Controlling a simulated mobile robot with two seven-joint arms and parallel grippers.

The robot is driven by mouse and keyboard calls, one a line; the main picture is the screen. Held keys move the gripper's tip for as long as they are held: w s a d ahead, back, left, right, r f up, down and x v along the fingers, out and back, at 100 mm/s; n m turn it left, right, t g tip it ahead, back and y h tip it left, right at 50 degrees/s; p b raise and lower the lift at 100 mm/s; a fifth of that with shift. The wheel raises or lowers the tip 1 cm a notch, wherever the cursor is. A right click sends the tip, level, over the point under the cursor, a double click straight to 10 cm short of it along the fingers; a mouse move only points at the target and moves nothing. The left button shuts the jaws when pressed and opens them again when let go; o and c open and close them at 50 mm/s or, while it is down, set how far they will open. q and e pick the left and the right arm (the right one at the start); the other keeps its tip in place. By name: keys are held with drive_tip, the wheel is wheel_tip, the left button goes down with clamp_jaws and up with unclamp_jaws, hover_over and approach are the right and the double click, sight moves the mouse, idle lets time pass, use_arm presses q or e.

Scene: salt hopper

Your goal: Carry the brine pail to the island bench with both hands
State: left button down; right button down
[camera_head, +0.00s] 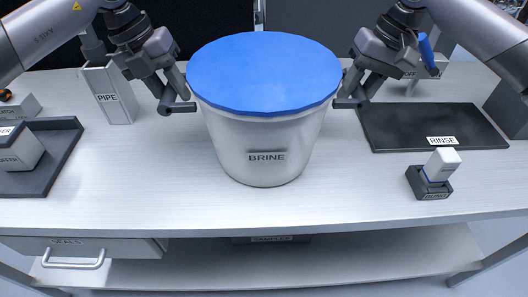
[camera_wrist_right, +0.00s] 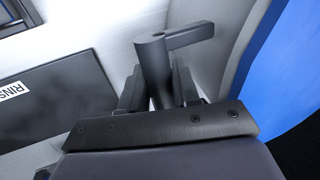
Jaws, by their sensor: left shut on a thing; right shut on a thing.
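The brine pail (camera_head: 258,140) is a pale grey tub with a blue lid (camera_head: 264,72) and a BRINE label, upright at the middle of the bench in the head view. My left gripper (camera_head: 178,104) is shut on the dark handle at the pail's left side. My right gripper (camera_head: 352,100) is shut on the dark handle at its right side. In the right wrist view the right handle (camera_wrist_right: 180,42) stands between the fingers, beside the pail wall (camera_wrist_right: 236,45) and blue lid (camera_wrist_right: 285,70). I cannot tell whether the pail's base touches the bench. The island bench is not identifiable here.
The white bench (camera_head: 110,170) has a drawer (camera_head: 85,250) and a lower shelf (camera_head: 300,265). A PIPE holder (camera_head: 110,95) and a dark tray (camera_head: 50,170) are at left. A black RINSE mat (camera_head: 400,125) and a small block in a dark holder (camera_head: 432,182) are at right.

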use_arm(q)
drive_tip(key=shift+w+r, duration=0.1)
drive_tip(key=shift+r, duration=0.05)
use_arm(e)
drive_tip(key=shift+r, duration=0.15)
use_arm(q)
drive_tip(key=c, duration=1.2)
unclamp_jaws()
drive_tip(key=shift+a+f, duration=0.1)
drive_tip(key=shift+f, duration=0.3)
use_arm(e)
drive_tip(key=c, duration=1.2)
unclamp_jaws()
drive_tip(key=shift+d+f, duration=0.1)
drive_tip(key=shift+f, duration=0.35)
use_arm(q)
drive_tip(key=o, duration=0.4)
drive_tip(key=shift+s+r, duration=0.1)
drive_tip(key=shift+s, duration=0.15)
use_arm(e)
drive_tip(key=o, duration=0.4)
drive_tip(key=shift+s+r, duration=0.15)
use_arm(q)
drive_tip(key=shift+r, duration=0.1)
use_arm(e)
drive_tip(key=shift+s, duration=0.1)
